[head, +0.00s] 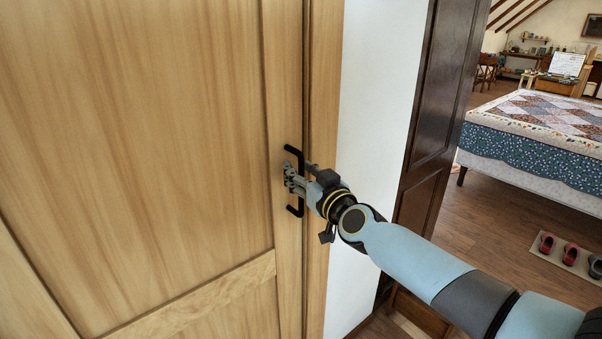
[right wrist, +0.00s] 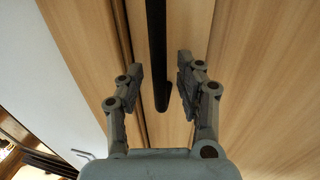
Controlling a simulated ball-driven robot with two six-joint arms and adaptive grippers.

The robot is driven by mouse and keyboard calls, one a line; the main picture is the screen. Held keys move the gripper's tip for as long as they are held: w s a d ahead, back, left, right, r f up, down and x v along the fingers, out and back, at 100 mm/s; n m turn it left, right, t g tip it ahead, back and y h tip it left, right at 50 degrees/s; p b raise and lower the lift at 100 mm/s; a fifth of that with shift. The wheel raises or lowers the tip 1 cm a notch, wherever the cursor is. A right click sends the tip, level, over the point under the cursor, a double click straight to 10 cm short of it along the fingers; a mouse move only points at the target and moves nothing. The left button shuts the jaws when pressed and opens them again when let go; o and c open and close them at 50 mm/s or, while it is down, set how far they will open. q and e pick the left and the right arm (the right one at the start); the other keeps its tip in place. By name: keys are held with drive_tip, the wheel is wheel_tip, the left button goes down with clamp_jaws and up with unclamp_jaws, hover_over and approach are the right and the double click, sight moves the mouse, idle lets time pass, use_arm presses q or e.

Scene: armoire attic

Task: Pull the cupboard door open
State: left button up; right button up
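The cupboard door (head: 160,150) is a light wooden panel filling the left of the head view, and it looks shut. Its black bar handle (head: 294,211) stands upright near the door's right edge. My right gripper (head: 293,179) is at the handle's middle, partly hiding it. In the right wrist view the handle (right wrist: 157,55) runs down between the two fingers of my gripper (right wrist: 160,82). The fingers are apart, with a gap on each side of the bar. My left gripper is not in view.
A white wall (head: 375,120) and a dark wooden door (head: 437,110) stand right of the cupboard. Further right are a bed (head: 540,150) with a patchwork cover and shoes on a mat (head: 567,254). Wooden floor lies open between them.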

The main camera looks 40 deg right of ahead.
drive_tip(key=shift+c, duration=0.2)
clamp_jaws()
idle(0.3)
